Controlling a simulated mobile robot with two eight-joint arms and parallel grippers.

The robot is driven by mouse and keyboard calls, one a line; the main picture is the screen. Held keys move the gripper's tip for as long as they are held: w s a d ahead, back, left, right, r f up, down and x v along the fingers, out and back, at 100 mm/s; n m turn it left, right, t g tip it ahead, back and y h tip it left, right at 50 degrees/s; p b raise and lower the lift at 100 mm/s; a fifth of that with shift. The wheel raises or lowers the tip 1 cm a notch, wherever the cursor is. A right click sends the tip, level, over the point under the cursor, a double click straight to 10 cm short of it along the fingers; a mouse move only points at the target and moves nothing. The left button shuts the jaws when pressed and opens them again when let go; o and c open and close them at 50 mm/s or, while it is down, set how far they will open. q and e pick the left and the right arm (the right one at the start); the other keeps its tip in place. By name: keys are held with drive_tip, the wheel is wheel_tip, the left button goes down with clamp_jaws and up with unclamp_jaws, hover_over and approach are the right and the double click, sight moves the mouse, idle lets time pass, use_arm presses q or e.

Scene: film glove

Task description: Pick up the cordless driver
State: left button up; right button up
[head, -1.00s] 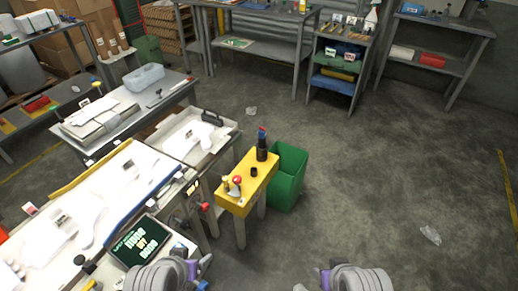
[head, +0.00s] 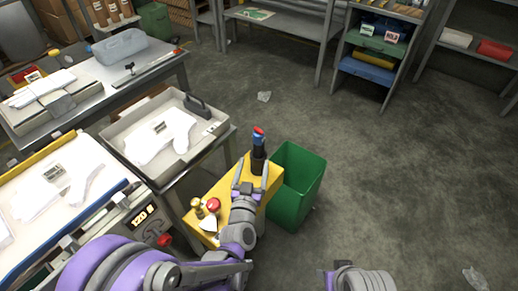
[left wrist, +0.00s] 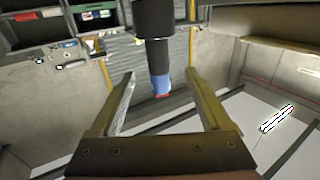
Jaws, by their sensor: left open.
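The cordless driver (head: 258,143) stands upright near the far end of a yellow-topped stand (head: 222,188). Its body is black and its top is blue and red. My left gripper (head: 251,172) is open above the stand, just on the near side of the driver, with its two fingers pointing toward it. In the left wrist view the driver (left wrist: 153,45) hangs upside down in the picture, beyond and between the open fingers (left wrist: 160,75), with no visible contact. The fingers hide part of its lower end in the head view.
A green bin (head: 297,187) stands right against the stand. A red-topped item (head: 213,204) and a brass-coloured item (head: 197,206) sit at the stand's near end. A grey tray (head: 128,138) on a table is to the left.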

sight(258, 149)
use_arm(q)
drive_tip(key=w, duration=0.2)
drive_tip(key=w+d+b, duration=0.1)
drive_tip(key=w, duration=0.5)
drive_tip(key=shift+w+d+r, duration=0.15)
drive_tip(key=shift+d+r, duration=0.1)
drive_tip(key=shift+d, duration=0.05)
clamp_jaws()
